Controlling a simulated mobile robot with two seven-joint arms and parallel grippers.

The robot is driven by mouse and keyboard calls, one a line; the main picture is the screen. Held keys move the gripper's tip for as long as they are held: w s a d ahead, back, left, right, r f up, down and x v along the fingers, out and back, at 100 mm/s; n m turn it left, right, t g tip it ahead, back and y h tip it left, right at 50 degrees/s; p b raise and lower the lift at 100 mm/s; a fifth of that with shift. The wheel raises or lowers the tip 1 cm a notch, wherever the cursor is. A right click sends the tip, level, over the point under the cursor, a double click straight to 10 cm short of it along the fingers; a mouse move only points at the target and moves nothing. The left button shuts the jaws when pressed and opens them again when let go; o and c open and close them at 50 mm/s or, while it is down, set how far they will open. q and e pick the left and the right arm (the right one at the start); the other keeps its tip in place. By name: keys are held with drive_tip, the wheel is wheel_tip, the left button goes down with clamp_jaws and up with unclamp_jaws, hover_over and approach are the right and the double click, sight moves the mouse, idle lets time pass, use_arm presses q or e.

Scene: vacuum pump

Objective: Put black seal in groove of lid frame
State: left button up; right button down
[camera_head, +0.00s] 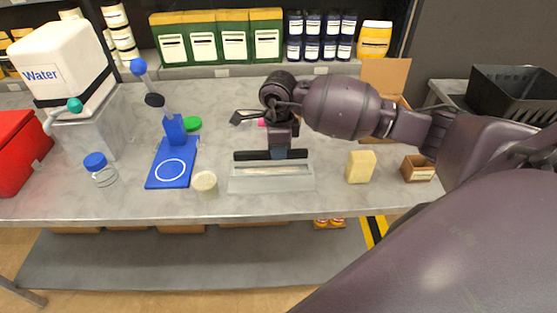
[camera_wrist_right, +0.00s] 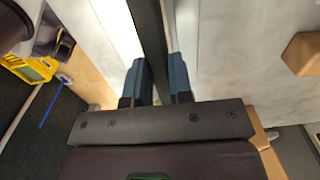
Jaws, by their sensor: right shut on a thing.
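The black seal (camera_head: 247,155) shows in the head view as a straight dark bar along the back edge of the pale lid frame (camera_head: 240,183). My right gripper (camera_head: 285,155) is shut on the black seal near its middle, from above. In the right wrist view the black seal (camera_wrist_right: 150,30) runs as a dark strip between the two blue-grey fingertips (camera_wrist_right: 160,75). The lid frame lies flat on the table, with a pale inner slot visible. Whether the seal touches the frame or hovers cannot be told. My left gripper is not in view.
A blue stand (camera_head: 160,179), a small pale jar (camera_head: 204,184) and a blue-capped bottle (camera_head: 102,172) are left of the frame. A yellowish block (camera_head: 361,166) and a small wooden box (camera_head: 418,168) are right. Containers line the back. Table front edge is close.

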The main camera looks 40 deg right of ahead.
sight(278, 171)
drive_tip(key=shift+f, duration=2.2)
drive_tip(key=shift+f, duration=0.2)
drive_tip(key=c, duration=1)
unclamp_jaws()
drive_tip(key=shift+r, duration=0.15)
wheel_tip(278, 171, up, 12)
drive_tip(key=shift+r+b, duration=0.1)
drive_tip(key=shift+b, duration=0.25)
